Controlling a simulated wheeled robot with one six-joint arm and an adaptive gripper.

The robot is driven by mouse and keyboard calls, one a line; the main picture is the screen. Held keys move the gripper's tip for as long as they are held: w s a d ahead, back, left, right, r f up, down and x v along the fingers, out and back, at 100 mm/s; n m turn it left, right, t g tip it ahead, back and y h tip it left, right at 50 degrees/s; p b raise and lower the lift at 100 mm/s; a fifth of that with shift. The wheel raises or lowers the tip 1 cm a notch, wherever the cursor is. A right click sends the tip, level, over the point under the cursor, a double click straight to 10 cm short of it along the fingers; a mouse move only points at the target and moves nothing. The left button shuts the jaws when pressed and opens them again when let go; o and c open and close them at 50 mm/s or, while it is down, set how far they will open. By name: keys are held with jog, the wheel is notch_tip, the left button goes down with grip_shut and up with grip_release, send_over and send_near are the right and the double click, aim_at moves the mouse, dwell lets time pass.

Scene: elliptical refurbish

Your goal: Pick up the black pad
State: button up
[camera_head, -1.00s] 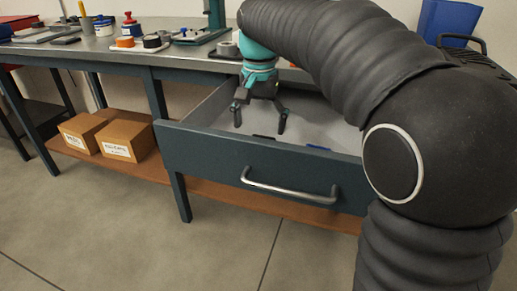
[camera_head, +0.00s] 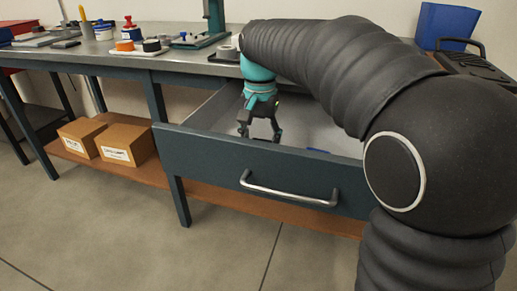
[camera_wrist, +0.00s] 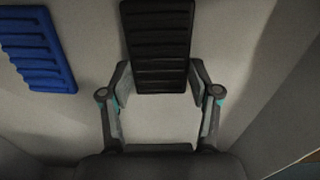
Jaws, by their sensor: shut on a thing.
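The black pad (camera_wrist: 157,45) is a ribbed dark block in the wrist view, lying inside the open drawer (camera_head: 270,174). My gripper (camera_head: 260,134) is down in the drawer. In the wrist view my gripper (camera_wrist: 157,85) has its two fingers against the left and right sides of the pad's near end, shut on it. In the head view the drawer front hides the pad.
A blue ribbed pad (camera_wrist: 37,46) lies left of the black one in the wrist view, apart from it. The drawer's side wall (camera_wrist: 290,85) is close on the right. The bench top (camera_head: 110,50) holds several items. Two cardboard boxes (camera_head: 126,143) stand on the lower shelf.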

notch_tip(320, 180, up, 4)
jog(key=shift+r+p, duration=0.15)
jog(key=shift+p, duration=0.2)
jog(key=w+d+r+p, duration=0.2)
jog(key=w+d+r, duration=0.4)
jog(key=d, duration=0.3)
jog(key=shift+d+r+p, duration=0.3)
jog(key=shift+d+r, duration=0.05)
jog(key=shift+r, duration=0.4)
